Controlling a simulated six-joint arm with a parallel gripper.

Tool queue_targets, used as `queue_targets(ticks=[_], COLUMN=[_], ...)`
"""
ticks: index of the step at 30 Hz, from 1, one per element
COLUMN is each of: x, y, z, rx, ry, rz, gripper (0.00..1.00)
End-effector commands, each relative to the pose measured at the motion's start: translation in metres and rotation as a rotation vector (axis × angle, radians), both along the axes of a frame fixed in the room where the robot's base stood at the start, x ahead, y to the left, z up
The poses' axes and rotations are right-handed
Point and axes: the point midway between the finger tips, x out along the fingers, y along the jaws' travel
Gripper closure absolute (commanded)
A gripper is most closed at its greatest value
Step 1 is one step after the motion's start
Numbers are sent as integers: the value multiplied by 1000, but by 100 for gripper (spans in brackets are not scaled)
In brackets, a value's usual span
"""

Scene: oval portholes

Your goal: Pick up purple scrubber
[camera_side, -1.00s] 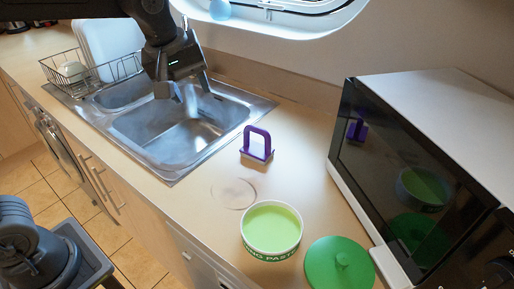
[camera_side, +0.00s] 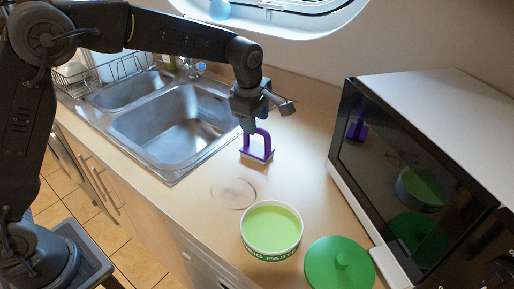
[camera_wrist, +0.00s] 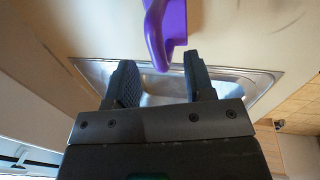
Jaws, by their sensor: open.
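The purple scrubber (camera_side: 258,150) stands upright on the counter to the right of the sink, its arched handle on top and a pale layer under its base. In the wrist view its purple handle (camera_wrist: 167,30) shows at the top, beyond the fingertips and slightly to the right of the middle of the gap. My gripper (camera_side: 268,118) is open and empty, just above the scrubber in the side view, with one finger overlapping the handle's top. In the wrist view my gripper's two fingers (camera_wrist: 156,72) are apart with nothing between them. I cannot tell whether a finger touches the handle.
A tub of green paste (camera_side: 271,229) and its green lid (camera_side: 339,266) lie in front. A microwave (camera_side: 400,180) stands at right. The sink (camera_side: 175,130) and dish rack (camera_side: 100,75) are at left. A ring stain (camera_side: 233,193) marks bare counter.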

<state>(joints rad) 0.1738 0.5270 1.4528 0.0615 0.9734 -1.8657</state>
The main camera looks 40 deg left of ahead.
Motion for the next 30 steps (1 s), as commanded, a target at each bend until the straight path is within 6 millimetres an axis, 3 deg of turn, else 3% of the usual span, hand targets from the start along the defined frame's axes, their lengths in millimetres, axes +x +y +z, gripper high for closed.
queue_targets(ticks=[7,15,24,30], x=[4,13,15,15], y=[1,3,3,3], z=[-19,-55,-60,-60], rx=[1,0,-1,-1], ry=[1,1,-2,-2], rz=[0,-1,-1,-1], gripper=[51,51,51,69])
